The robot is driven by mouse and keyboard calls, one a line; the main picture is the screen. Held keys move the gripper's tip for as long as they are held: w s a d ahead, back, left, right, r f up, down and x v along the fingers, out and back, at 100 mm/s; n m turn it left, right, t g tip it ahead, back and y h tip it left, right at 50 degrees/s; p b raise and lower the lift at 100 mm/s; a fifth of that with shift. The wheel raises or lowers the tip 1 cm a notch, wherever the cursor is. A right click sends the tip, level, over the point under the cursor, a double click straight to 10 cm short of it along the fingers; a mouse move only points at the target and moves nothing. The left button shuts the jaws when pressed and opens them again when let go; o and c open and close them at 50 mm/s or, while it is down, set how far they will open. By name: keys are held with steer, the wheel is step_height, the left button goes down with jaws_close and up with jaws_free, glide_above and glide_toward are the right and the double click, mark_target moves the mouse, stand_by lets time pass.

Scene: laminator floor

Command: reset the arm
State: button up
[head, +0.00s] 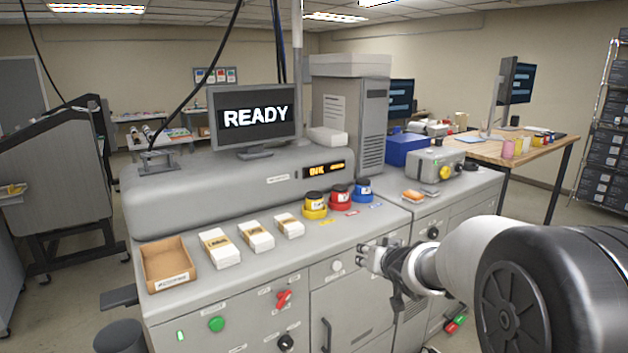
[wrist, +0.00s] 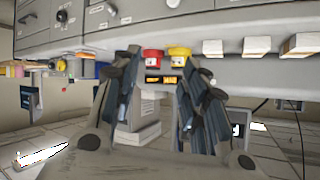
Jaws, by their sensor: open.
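My gripper (head: 372,256) reaches in from the right in the head view, in front of the counter's front edge. It is open, with nothing between its fingers. In the wrist view, which is upside down, the two fingers of my gripper (wrist: 160,72) stand apart. A red pot (wrist: 152,55) and a yellow pot (wrist: 179,54) show beyond the gap, apart from the fingers. In the head view the yellow pot (head: 315,206), red pot (head: 340,198) and blue pot (head: 363,191) stand upright in a row on the counter.
A cardboard tray (head: 168,263) and several white banded stacks (head: 220,248) lie on the counter's left. The laminator (head: 230,196) carries a monitor (head: 254,118) reading READY. A red lever (head: 284,298) and green button (head: 216,324) are on the counter front. A grey box (head: 435,165) stands right.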

steer(key=s+d+r+g+h, duration=0.2)
steer(key=s+r, duration=0.1)
steer(key=s, duration=0.7)
steer(key=s+d+r+g+h, duration=0.1)
steer(key=s+d+r, duration=0.1)
steer(key=s, duration=0.7)
steer(key=s+a+f+g+y, duration=0.1)
steer(key=s+a+f+g, duration=0.1)
steer(key=s, duration=1)
steer(key=s+a+f+n+g, duration=0.1)
steer(key=s+a+f+g, duration=0.1)
steer(key=s, duration=1)
steer(key=shift+a+f+y, duration=0.15)
steer(key=shift+f+y, duration=0.25)
steer(key=shift+f, duration=0.2)
steer(key=shift+o, duration=0.2)
